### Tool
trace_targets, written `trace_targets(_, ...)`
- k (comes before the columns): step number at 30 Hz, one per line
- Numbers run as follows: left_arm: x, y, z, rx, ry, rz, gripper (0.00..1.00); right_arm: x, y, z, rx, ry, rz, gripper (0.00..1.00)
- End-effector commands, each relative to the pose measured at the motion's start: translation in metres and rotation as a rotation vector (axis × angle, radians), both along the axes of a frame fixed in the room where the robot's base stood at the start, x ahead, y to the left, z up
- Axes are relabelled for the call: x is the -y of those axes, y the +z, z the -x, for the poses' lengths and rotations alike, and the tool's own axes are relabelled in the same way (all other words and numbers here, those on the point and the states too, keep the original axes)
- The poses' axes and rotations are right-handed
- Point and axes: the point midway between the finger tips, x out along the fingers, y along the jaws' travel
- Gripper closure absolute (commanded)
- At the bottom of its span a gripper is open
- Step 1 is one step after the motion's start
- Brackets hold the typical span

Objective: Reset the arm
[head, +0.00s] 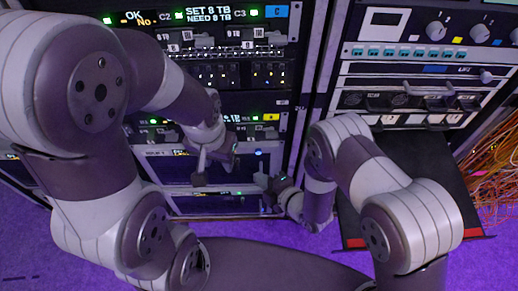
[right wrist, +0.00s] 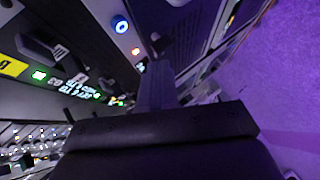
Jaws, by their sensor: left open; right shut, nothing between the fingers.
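My left gripper (head: 217,162) hangs in front of the left rack, below the row with the yellow label. Its two fingers are apart and nothing shows between them. My right gripper (head: 268,183) is lower and to the right, close to the front of the lower rack units. Its fingers are small and partly hidden in the head view. In the right wrist view my right gripper (right wrist: 156,72) is shut with nothing held, seen beyond its dark body. A blue lit ring button (right wrist: 121,26) is on the panel near it.
The left rack carries a display unit (head: 216,15) reading "SET 8 TB, NEED 8 TB". The right rack (head: 425,68) has knobs and a row of blue switches. Orange cables (head: 497,170) hang at the far right. Purple floor (head: 300,243) is open in front.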

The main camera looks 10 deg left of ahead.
Motion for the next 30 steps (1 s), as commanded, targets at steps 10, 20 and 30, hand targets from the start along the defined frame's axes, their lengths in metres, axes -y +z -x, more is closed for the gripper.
trace_targets(10,0.000,0.000,0.000,0.000,0.000,0.000,0.57,0.003,-0.009,0.003,-0.090,-0.035,-0.005,1.00)
trace_targets(20,0.000,0.038,0.000,0.000,0.000,0.000,0.57,0.181,0.068,0.054,-1.164,-1.269,0.237,1.00)
trace_targets(30,0.000,0.081,0.000,0.000,0.000,0.000,0.57,0.273,0.264,0.072,-1.306,-1.861,-0.247,1.00)
